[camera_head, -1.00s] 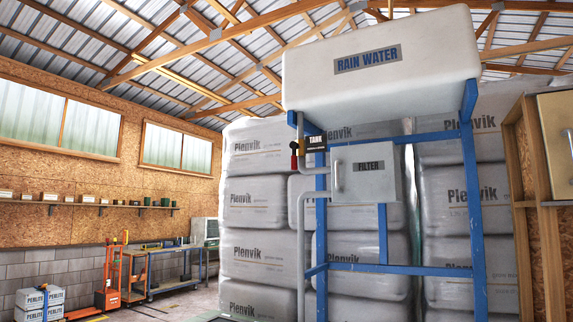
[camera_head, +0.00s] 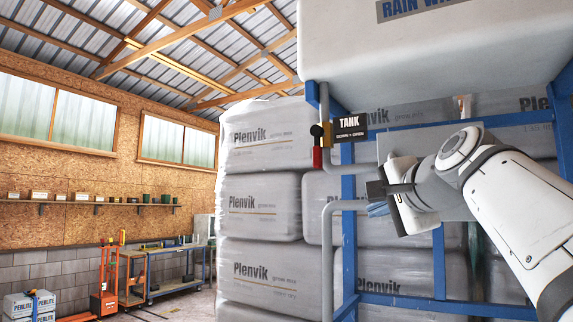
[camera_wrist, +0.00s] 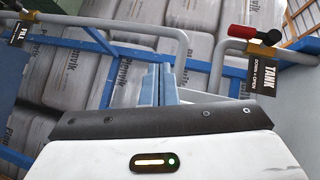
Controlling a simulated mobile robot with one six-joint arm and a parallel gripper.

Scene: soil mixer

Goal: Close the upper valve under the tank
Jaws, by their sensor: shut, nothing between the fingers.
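The upper valve (camera_head: 327,135) sits on the grey pipe under the white rain water tank (camera_head: 430,60), at the tank's left blue post. Its red handle (camera_head: 317,157) hangs down, with a dark knob above it. A black TANK sign (camera_head: 350,124) is beside it. In the wrist view the valve's red handle (camera_wrist: 240,32) is at upper right, and the sign (camera_wrist: 264,70) seems to read "DOWN = OPEN". My gripper (camera_head: 378,209) is shut and empty, right of and below the valve, apart from it. Its closed blue fingers (camera_wrist: 158,85) show mid-frame.
A bent grey pipe (camera_head: 328,240) runs down near my fingers. The blue frame (camera_head: 348,250) stands behind them. The filter box (camera_head: 400,145) is partly hidden by my arm. A FILL sign (camera_wrist: 18,33) with a black handle shows at upper left. Wrapped Plenvik bales (camera_head: 262,205) stand behind.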

